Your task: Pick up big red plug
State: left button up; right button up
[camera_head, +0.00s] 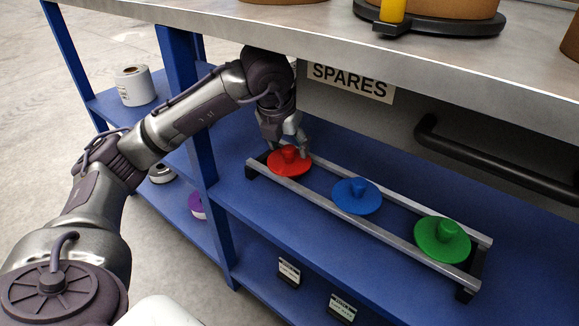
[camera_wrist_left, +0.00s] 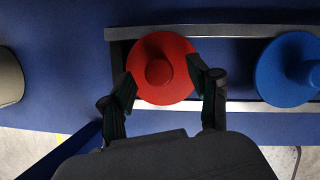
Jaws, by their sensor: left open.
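The big red plug (camera_head: 288,161), a round disc with a knob on top, sits at the left end of a metal rail rack (camera_head: 362,225) on the blue shelf. In the left wrist view the red plug (camera_wrist_left: 160,68) lies just ahead of and between my two fingers. My left gripper (camera_head: 284,142) is open and close above the plug. In the wrist view my left gripper (camera_wrist_left: 163,88) has a finger on each side of the plug's near half; I cannot tell whether they touch it. My right gripper is not in view.
A blue plug (camera_head: 357,196) and a green plug (camera_head: 442,239) sit farther right on the rack. The grey worktop (camera_head: 330,40) overhangs the shelf, with a SPARES label (camera_head: 350,81) below it. A black handle (camera_head: 490,165) sticks out at right. A blue post (camera_head: 187,95) stands left.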

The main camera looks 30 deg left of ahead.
pick_arm(q)
jog(key=shift+x, duration=0.85)
grip_shut()
jog(key=shift+r, duration=0.1)
jog(key=shift+r, duration=0.1)
